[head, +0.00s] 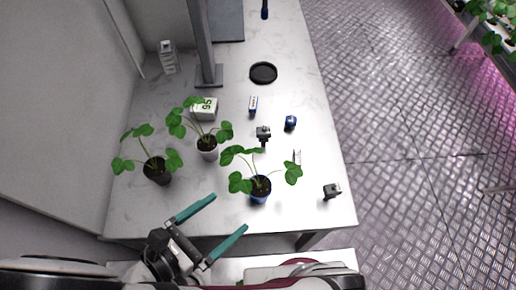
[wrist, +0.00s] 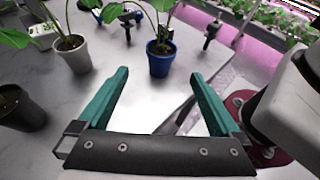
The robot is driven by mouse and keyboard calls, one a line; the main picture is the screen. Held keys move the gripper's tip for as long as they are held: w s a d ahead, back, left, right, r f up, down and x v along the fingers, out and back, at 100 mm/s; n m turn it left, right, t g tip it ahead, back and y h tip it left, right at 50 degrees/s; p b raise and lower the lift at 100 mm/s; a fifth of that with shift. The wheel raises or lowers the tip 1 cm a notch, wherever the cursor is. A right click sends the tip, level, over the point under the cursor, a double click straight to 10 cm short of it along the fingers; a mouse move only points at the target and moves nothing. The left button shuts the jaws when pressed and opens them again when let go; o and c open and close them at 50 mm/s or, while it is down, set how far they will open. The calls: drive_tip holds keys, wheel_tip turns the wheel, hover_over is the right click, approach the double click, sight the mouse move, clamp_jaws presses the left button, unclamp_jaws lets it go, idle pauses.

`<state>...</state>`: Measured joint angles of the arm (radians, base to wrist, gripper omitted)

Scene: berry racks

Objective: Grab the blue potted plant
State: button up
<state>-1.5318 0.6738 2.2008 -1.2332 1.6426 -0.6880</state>
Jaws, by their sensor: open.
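The blue potted plant (head: 260,190) stands upright near the front edge of the table, with green leaves spreading above its pot. In the wrist view its blue pot (wrist: 160,60) is ahead of the fingers, a little above the middle of the gap between them. My gripper (head: 228,214) has teal fingers, spread wide and empty. In the head view it is at the front edge of the table, to the left of and nearer than the blue pot, not touching it. In the wrist view the fingers (wrist: 158,80) point toward the pot.
A white potted plant (head: 208,150) and a black potted plant (head: 157,174) stand to the left. Small clamp-like items (head: 263,132) (head: 332,190), a blue-capped item (head: 290,122) and a black dish (head: 263,72) lie behind and right. A grey post (head: 205,45) rises at the back.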

sight(259, 189)
drive_tip(key=x, duration=1.4)
drive_tip(key=shift+w+d, duration=0.1)
drive_tip(key=shift+d, duration=0.1)
drive_tip(key=c, duration=1.4)
